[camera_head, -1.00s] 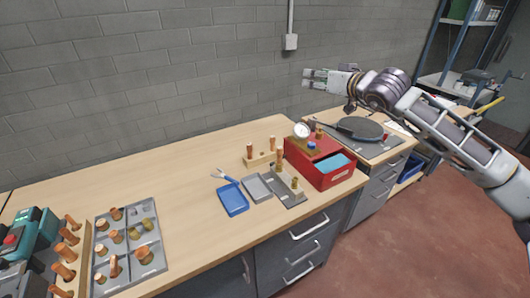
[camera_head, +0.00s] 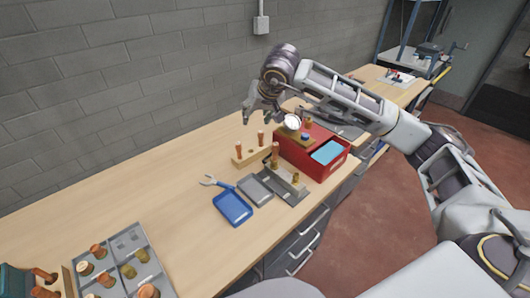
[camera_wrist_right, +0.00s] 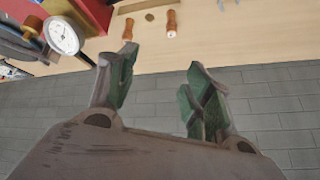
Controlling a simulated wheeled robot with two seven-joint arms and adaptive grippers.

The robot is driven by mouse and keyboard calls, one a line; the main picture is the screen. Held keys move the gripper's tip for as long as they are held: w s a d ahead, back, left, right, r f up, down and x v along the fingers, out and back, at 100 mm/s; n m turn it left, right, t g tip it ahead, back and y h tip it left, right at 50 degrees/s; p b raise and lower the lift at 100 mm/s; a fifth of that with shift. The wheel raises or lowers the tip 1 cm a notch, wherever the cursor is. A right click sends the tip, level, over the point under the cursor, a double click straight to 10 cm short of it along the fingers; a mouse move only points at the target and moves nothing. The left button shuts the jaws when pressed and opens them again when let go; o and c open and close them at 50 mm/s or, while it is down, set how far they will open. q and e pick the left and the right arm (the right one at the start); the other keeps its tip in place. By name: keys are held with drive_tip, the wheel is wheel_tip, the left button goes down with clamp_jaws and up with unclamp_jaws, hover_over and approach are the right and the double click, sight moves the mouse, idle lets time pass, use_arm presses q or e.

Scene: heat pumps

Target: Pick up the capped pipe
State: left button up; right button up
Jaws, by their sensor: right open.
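Copper pipe pieces stand in a small wooden block (camera_head: 250,157) on the bench: a left pipe (camera_head: 239,151) and a right pipe (camera_head: 261,139). I cannot tell which piece is the capped pipe. A taller copper pipe (camera_head: 275,155) stands on a grey metal plate in front of the block. My right gripper (camera_head: 261,112) is open and empty, above and behind the block, apart from the pipes. In the right wrist view, its two green-padded fingers (camera_wrist_right: 160,62) are spread, with two copper pieces (camera_wrist_right: 171,23) beyond them. My left gripper is out of view.
A red box (camera_head: 338,174) with a dial gauge (camera_head: 292,122) stands right of the block. A blue tray (camera_head: 233,208), a grey tray (camera_head: 254,190) and pliers (camera_head: 213,182) lie in front. A sorting tray (camera_head: 128,240) holds several fittings at left.

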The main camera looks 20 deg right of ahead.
sight(276, 145)
drive_tip(key=s+d+f+m+g+h, duration=0.2)
drive_tip(key=s+d+m, duration=0.1)
drive_tip(key=s+d, duration=0.1)
drive_tip(key=shift+s+d+g+h, duration=0.25)
drive_tip(key=shift+g+h, duration=0.05)
drive_tip(key=shift+g, duration=0.1)
drive_tip(key=shift+f, duration=0.1)
drive_tip(key=shift+p+x, duration=0.55)
drive_tip(key=shift+x, duration=3.75)
drive_tip(key=shift+f, duration=0.1)
drive_tip(key=shift+p+x, duration=0.45)
drive_tip(key=shift+x, duration=0.45)
drive_tip(key=shift+p+x, duration=0.35)
drive_tip(key=shift+x, duration=1.25)
drive_tip(key=shift+s, duration=0.15)
